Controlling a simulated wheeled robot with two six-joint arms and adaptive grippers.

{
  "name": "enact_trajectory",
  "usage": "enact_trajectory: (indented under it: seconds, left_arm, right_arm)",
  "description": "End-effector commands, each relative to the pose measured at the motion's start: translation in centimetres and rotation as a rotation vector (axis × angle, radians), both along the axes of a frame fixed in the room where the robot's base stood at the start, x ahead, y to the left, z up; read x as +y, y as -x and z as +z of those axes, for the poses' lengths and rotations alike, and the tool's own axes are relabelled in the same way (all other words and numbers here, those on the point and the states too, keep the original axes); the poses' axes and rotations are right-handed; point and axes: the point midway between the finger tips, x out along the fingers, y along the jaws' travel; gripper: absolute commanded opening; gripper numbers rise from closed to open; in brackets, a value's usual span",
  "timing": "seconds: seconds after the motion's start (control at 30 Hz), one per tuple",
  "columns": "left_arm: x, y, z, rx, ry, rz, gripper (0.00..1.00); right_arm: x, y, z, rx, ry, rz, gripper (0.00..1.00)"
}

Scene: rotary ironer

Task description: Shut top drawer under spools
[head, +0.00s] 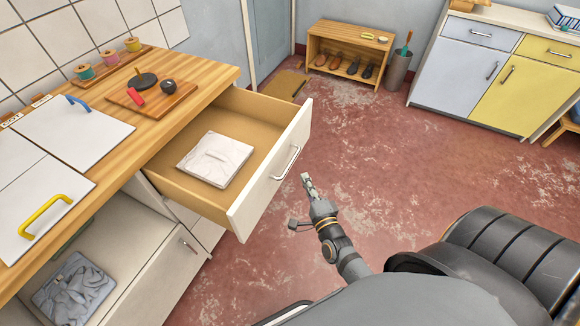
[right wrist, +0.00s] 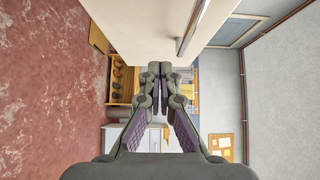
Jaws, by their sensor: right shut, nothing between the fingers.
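The top drawer (head: 272,180) stands pulled out from under the wooden counter (head: 190,60) that carries the spools (head: 108,57). A folded white cloth (head: 214,158) lies inside the drawer. A metal handle (head: 287,163) is on its white front. My right gripper (head: 306,178) is shut and empty, just outside the drawer front and to the right of the handle. In the right wrist view the shut fingers (right wrist: 160,72) are below the pale drawer front (right wrist: 140,22), with the handle (right wrist: 192,25) at the top. I cannot tell whether they touch it. My left gripper is out of view.
A lower drawer (head: 150,275) at the bottom left is also out, with grey cloth (head: 74,290) in it. A board (head: 150,98) with small items lies on the counter. A shoe rack (head: 350,55), a bin (head: 397,70) and cabinets (head: 490,70) stand far back. Red floor between is clear.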

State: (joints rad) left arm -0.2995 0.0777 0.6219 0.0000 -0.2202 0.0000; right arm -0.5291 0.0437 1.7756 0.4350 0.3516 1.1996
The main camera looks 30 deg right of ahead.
Motion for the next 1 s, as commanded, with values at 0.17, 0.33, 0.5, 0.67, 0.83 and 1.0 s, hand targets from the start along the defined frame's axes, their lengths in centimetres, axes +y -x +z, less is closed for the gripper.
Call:
enact_trajectory:
  seconds: [0.17,0.33,0.5,0.67,0.83,1.0]
  left_arm:
    - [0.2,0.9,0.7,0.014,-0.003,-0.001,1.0]
    - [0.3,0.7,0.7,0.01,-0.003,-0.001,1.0]
    - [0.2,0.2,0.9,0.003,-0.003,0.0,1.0]
    - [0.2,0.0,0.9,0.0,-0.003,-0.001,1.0]
    - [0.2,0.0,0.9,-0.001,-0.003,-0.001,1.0]
    - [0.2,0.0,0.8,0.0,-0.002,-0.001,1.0]
  right_arm:
    - [-0.5,-3.9,0.2,-0.002,0.002,0.001,0.0]
    - [1.1,-6.0,0.0,0.001,-0.001,0.0,0.0]
    - [1.9,-7.0,0.0,0.002,0.0,0.001,0.0]
    - [2.0,-7.1,-0.1,0.002,0.002,0.001,0.0]
    - [2.0,-7.1,-0.1,0.002,0.002,0.001,0.0]
    - [2.0,-7.1,-0.1,0.002,0.002,0.001,0.0]
